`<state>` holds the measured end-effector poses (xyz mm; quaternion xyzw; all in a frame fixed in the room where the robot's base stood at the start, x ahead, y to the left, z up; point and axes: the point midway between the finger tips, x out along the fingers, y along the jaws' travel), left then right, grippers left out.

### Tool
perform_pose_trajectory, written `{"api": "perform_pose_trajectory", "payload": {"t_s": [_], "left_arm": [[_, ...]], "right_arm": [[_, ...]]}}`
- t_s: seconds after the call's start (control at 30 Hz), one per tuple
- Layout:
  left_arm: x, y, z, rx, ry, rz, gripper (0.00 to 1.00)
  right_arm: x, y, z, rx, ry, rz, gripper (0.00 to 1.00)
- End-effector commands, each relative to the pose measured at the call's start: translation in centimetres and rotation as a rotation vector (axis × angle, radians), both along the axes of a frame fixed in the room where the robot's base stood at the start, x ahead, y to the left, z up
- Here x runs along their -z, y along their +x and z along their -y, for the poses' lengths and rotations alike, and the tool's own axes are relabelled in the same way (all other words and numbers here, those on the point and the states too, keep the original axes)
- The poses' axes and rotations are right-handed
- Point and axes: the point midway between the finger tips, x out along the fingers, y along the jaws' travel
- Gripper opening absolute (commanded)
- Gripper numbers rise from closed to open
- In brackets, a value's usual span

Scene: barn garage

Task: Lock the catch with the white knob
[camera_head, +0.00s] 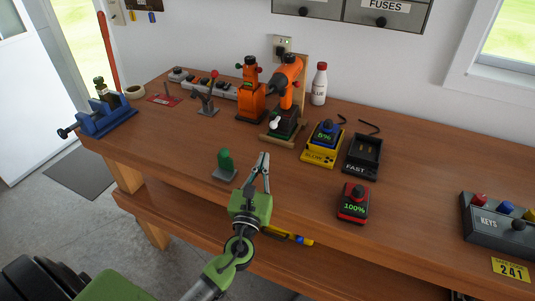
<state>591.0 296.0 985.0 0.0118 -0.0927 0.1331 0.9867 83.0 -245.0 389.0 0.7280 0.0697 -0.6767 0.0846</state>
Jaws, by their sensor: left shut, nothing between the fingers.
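A small white knob (274,122) shows at the lower front of the orange drill stand (287,85). The catch it belongs to is too small to make out, so I cannot tell if it is locked. My left gripper (263,156) is shut and empty. Its fingertips are over the front part of the bench, nearer to me than the white knob and apart from it. My right gripper is not in view.
A green piece on a grey plate (224,166) stands just left of my left gripper. A yellow charger (320,155), a black charger (363,157) and a red battery (354,203) stand to the right on the wooden bench (420,170). A blue vise (105,117) is at the left end.

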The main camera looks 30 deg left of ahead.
Motion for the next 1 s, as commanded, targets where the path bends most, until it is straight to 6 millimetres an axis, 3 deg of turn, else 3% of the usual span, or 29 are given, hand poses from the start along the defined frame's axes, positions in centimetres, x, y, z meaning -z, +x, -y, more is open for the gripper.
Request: {"api": "perform_pose_trajectory", "payload": {"t_s": [0.13,0.3,0.6,1.0], "left_arm": [[0.7,-2.3,0.7,0.002,-0.001,-0.002,0.00],[0.8,-3.5,1.0,0.001,-0.001,0.000,0.00],[0.7,-3.6,1.1,0.001,-0.001,0.000,0.00],[0.7,-3.6,1.1,0.001,-0.001,-0.001,0.00]], "right_arm": [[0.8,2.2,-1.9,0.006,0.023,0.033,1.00],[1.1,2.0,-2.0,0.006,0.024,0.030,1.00],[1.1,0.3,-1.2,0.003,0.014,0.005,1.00],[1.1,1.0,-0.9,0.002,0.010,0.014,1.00]]}}
